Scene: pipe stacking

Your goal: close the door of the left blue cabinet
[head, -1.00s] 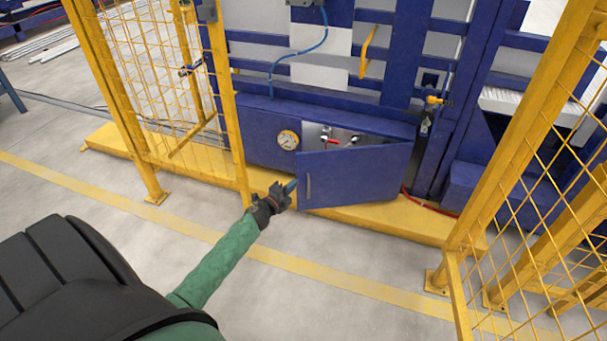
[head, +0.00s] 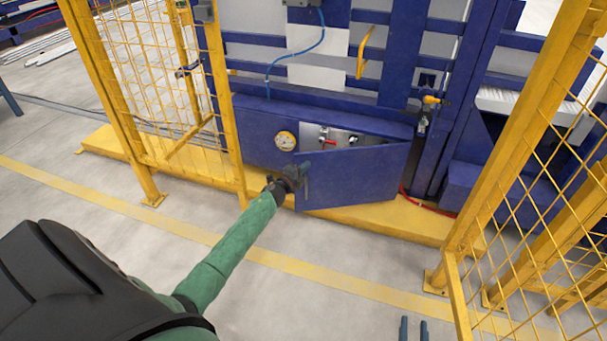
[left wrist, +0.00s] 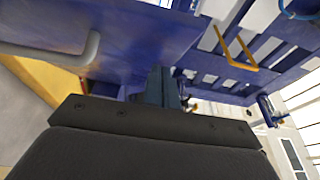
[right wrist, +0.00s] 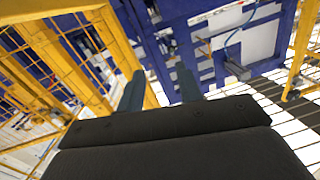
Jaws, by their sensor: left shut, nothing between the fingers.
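The blue cabinet (head: 257,128) stands low on the machine in the head view. Its hinged door (head: 360,180) is ajar, swung outward, with a gap along the top and left edge. In the left wrist view the door (left wrist: 130,30) fills the upper left, with its pale handle (left wrist: 78,52). My left gripper (head: 305,168) is shut and empty at the door's free left edge; I cannot tell whether it touches. My right gripper (head: 413,328) shows at the bottom of the head view. Its fingers are apart and empty in the right wrist view (right wrist: 160,90).
A gauge (head: 286,141) and a red-handled valve (head: 328,146) show in the cabinet opening. Yellow mesh fences stand left (head: 222,95) and right (head: 520,150). A yellow base beam (head: 400,222) runs below the door. The floor in front is clear.

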